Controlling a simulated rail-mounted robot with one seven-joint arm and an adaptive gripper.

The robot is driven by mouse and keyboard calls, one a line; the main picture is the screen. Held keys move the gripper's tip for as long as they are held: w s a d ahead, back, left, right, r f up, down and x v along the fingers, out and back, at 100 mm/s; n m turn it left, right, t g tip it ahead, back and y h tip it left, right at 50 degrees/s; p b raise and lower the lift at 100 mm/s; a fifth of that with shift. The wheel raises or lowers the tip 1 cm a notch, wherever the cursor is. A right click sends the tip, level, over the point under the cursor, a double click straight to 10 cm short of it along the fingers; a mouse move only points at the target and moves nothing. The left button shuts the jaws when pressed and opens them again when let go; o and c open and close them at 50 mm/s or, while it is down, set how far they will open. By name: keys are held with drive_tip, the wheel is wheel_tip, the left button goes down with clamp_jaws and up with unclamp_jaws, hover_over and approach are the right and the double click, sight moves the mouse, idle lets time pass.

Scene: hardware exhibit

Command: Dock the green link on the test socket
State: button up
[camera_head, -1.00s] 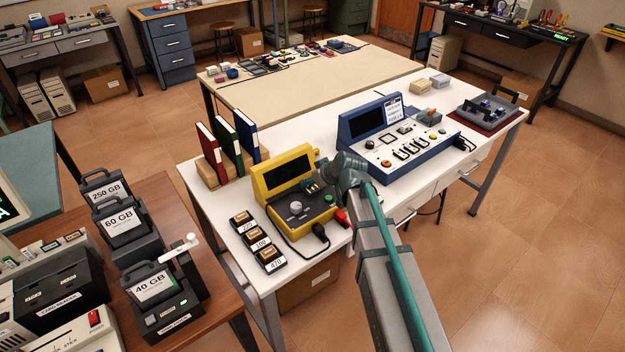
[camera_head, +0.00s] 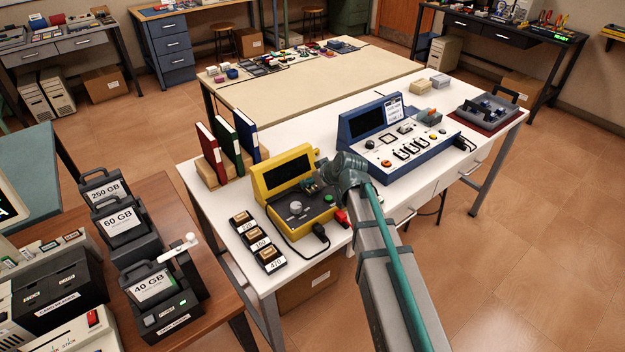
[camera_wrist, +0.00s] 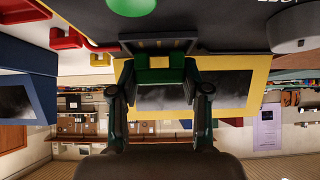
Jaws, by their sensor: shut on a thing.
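The yellow test unit (camera_head: 263,185) stands on the white bench, with a dark screen, a knob and a green button on its sloping panel. My gripper (camera_head: 316,184) is low over the right part of that panel, partly hidden by my wrist. In the wrist view, which looks upside down, my gripper (camera_wrist: 158,82) is shut on the green link (camera_wrist: 157,74), held between the two fingers. A dark slotted piece, seemingly the test socket (camera_wrist: 158,45), is right at the link's end. I cannot tell whether they touch or are apart.
Several labelled black blocks (camera_head: 257,244) lie left of the unit. Red connectors (camera_head: 342,218) and a black cable plug are at its front right. Binders (camera_head: 226,146) stand behind it. The blue console (camera_head: 395,128) is to the right.

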drive_tip(key=shift+f, duration=0.3)
drive_tip(key=shift+r, duration=0.3)
drive_tip(key=shift+r, duration=0.35)
drive_tip(key=shift+r, duration=0.2)
drive_tip(key=shift+f+b, duration=0.65)
drive_tip(key=shift+f, duration=0.2)
idle(1.3)
drive_tip(key=shift+r, duration=0.85)
idle(0.9)
drive_tip(key=shift+f+b, duration=0.45)
drive_tip(key=shift+f, duration=0.4)
idle(0.3)
drive_tip(key=o, duration=0.7)
drive_tip(key=shift+c, duration=0.2)
